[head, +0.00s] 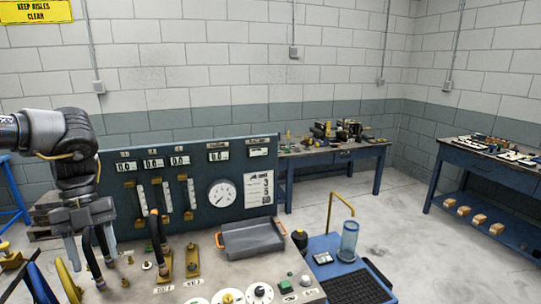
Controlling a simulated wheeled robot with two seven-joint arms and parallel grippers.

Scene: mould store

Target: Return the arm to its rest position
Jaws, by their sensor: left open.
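My left arm (75,150) comes in from the left edge and bends down at its wrist. My left gripper (91,255) points down at the left end of the grey console (205,268), with its two silver fingers apart. A dark curved hose or handle (101,242) shows beside and partly behind the fingers; I cannot tell whether they touch it. I see nothing gripped. My right gripper is not in view.
A blue gauge panel (205,215) stands behind the console. A grey tray (252,238) with orange handles sits on the console. Brass valves (192,262) and hoses stand near the gripper. Workbenches (340,153) line the walls; the floor (400,215) between is clear.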

